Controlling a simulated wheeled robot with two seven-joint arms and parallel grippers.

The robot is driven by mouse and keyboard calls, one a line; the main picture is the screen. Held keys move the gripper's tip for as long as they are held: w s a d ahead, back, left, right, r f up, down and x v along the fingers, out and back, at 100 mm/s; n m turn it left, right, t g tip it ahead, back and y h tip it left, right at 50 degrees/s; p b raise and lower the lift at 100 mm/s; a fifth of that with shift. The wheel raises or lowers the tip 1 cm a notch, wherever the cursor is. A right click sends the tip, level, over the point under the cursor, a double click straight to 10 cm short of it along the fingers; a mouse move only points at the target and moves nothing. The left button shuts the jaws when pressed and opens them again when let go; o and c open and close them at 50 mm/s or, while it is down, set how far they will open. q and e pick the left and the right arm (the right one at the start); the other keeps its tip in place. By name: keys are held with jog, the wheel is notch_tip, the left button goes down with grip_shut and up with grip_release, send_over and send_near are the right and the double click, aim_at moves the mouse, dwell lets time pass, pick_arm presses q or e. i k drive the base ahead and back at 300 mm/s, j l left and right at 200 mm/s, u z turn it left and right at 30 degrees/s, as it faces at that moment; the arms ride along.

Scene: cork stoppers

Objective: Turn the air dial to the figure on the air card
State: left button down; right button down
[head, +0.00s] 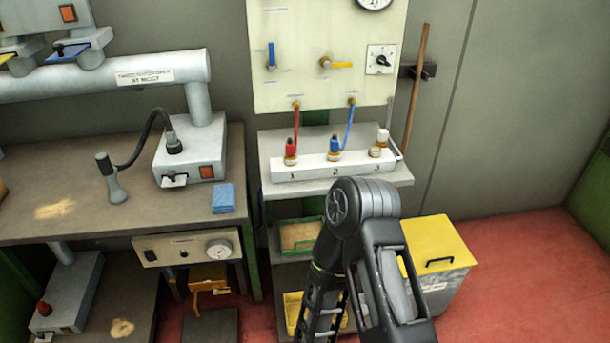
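A white square plate with a black knob (381,59) sits at the right of the cream wall board (290,85). A round white dial (219,250) sits on the panel under the left bench. I cannot tell which of them is the air dial. A round gauge (373,3) is cut off at the top edge. No card with a readable figure shows; the small labels on the board are too small to read. One of my dark arms rises from the bottom, right of the middle, bent at a joint. Neither gripper can be made out.
A white block (330,168) numbered 1 to 3 holds small bottles on the grey shelf (400,178). Red and blue hoses (349,125) run down from the board. A yellow-lidded bin (440,246) stands at the right. The red floor (530,265) beyond it is clear.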

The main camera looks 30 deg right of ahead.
aim_at(381, 60)
jog(key=z, duration=1.4)
